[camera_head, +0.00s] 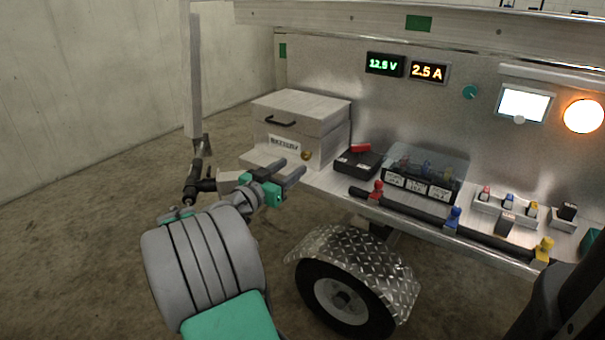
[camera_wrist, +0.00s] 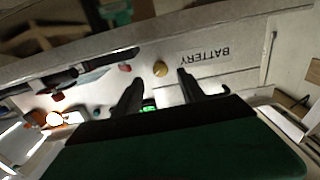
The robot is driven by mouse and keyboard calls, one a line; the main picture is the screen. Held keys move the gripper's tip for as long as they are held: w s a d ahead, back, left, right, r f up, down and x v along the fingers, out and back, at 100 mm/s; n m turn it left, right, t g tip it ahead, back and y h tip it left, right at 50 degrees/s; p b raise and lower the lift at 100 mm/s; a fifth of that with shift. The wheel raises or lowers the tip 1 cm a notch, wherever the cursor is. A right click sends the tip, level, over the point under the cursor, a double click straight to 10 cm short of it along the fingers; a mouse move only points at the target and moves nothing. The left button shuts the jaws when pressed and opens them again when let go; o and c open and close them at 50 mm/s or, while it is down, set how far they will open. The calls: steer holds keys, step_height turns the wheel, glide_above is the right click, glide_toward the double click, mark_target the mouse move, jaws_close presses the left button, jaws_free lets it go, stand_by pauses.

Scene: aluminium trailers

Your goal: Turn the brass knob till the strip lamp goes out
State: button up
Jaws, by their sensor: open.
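The small round brass knob (camera_head: 306,155) is on the front of the grey box labelled BATTERY, at the lower right of its label. In the wrist view the brass knob (camera_wrist: 160,68) shows between and just beyond the fingertips. My gripper (camera_head: 291,167) is open and empty in front of the box, its two dark fingers (camera_wrist: 159,76) pointing at the knob without visibly touching it. A long pale tube that looks like the strip lamp (camera_head: 550,76) runs along the upper right of the metal panel. I cannot tell clearly whether it is lit.
The battery box (camera_head: 318,103) stands on a metal shelf with a black device with a red lever (camera_head: 358,158), a clear-covered fuse block (camera_head: 425,172) and small switches. A dark rail with coloured clamps (camera_head: 415,210) runs along the front edge. A wheel and fender (camera_head: 350,260) sit below.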

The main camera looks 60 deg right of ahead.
mark_target(304, 158)
steer(key=d, duration=0.4)
steer(key=s+d+b, duration=0.1)
steer(key=d, duration=0.1)
steer(key=shift+d+r, duration=0.1)
steer(key=shift+d, duration=0.05)
steer(key=shift+c, duration=0.3)
jaws_close()
